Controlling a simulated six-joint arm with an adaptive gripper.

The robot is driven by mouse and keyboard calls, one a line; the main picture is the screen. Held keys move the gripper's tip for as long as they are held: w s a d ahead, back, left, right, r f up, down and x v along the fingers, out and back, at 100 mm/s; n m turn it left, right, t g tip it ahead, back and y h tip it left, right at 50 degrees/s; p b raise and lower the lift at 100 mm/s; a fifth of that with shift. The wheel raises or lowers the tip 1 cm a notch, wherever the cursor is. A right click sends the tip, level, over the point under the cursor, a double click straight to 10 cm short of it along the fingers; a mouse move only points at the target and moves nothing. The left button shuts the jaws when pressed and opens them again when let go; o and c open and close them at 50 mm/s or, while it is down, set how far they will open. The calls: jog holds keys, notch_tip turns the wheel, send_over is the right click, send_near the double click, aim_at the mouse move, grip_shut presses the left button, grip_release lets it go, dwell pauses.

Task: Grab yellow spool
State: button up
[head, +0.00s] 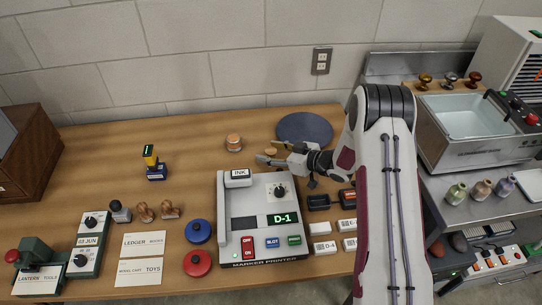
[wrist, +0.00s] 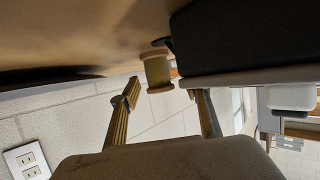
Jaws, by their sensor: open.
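The yellow spool (wrist: 157,70), with dull yellow thread between tan flanges, shows in the wrist view just beyond and between my fingertips. In the head view its tan top (head: 271,152) shows between the fingers, partly hidden by them. My gripper (head: 267,154) is open and low over the table behind the marker printer. In the wrist view my gripper (wrist: 164,93) has one finger on each side, with visible gaps to the spool. I see no contact.
The marker printer (head: 232,258) stands close in front of my gripper.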

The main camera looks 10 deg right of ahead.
aim_at(271, 151)
jog(key=c, duration=1.1)
jog(key=shift+r, duration=0.1)
jog(key=shift+r, duration=4.9)
